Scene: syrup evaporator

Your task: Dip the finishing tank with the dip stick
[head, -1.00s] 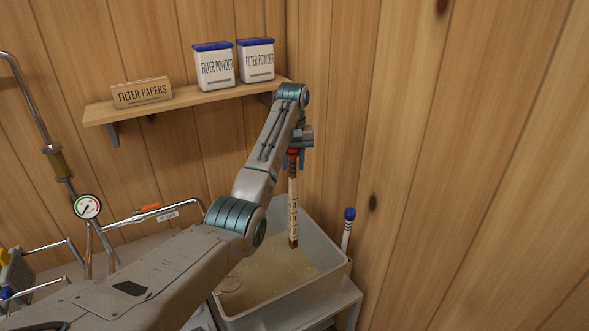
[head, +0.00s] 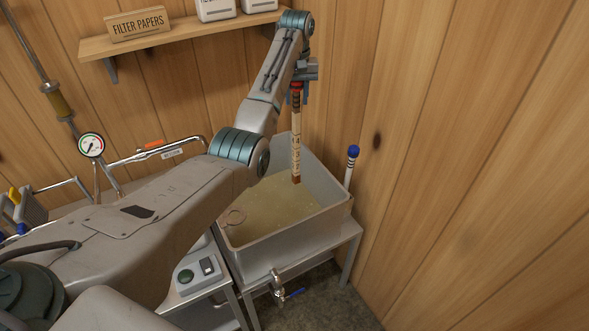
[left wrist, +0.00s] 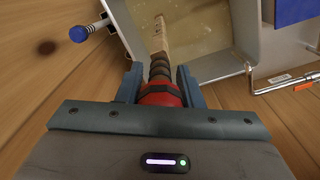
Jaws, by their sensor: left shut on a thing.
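The dip stick (head: 296,140) is a pale wooden stick with dark markings, a brown tip and a dark and red grip. My left gripper (head: 297,88) is shut on its grip and holds it upright over the tank, tip down. The left wrist view shows the red grip (left wrist: 160,93) between the two fingers. The finishing tank (head: 312,222) is a grey open box on a stand, with yellowish liquid (head: 262,206) in it. The stick's tip appears above or near the liquid; I cannot tell whether it touches. My right gripper is not in view.
A blue-capped white rod (head: 350,166) stands at the tank's right side, near the wooden wall. A shelf (head: 180,36) with a filter papers box (head: 138,23) is behind. A gauge (head: 91,145), pipes and a tap (head: 278,287) are nearby.

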